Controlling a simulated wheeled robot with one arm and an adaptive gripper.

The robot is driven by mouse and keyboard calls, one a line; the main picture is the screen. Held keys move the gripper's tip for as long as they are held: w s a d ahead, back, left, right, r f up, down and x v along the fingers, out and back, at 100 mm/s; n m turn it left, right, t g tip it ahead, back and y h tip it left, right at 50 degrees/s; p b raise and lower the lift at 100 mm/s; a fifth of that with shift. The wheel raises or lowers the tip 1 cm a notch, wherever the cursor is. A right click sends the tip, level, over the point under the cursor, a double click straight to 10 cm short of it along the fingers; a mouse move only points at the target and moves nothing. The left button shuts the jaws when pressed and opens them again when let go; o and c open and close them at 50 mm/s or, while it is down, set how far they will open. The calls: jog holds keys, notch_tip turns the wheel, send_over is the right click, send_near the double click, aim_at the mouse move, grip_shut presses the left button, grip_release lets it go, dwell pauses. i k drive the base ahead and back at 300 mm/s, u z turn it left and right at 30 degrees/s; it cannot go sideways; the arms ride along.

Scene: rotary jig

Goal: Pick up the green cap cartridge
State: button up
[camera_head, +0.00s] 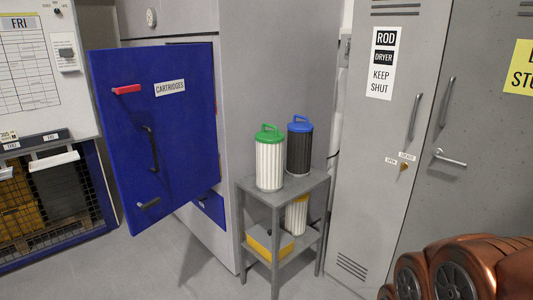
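The green cap cartridge (269,164) stands upright on the top shelf of a small grey stand (283,192). It has a white pleated body and a green cap with a loop handle. A blue cap cartridge (299,150) with a dark pleated body stands just behind it to the right. My arm (455,270) shows as copper-coloured links at the lower right. My gripper is not in view.
A blue door labelled CARTRIDGES (175,120) stands open left of the stand. A white pleated cartridge (296,217) and a yellow box (262,245) sit on the lower shelf. A grey rod dryer cabinet (365,170) stands to the right. Floor (170,265) at front left is clear.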

aim_at(269, 144)
jog(key=i, duration=1.25)
jog(key=u, duration=0.2)
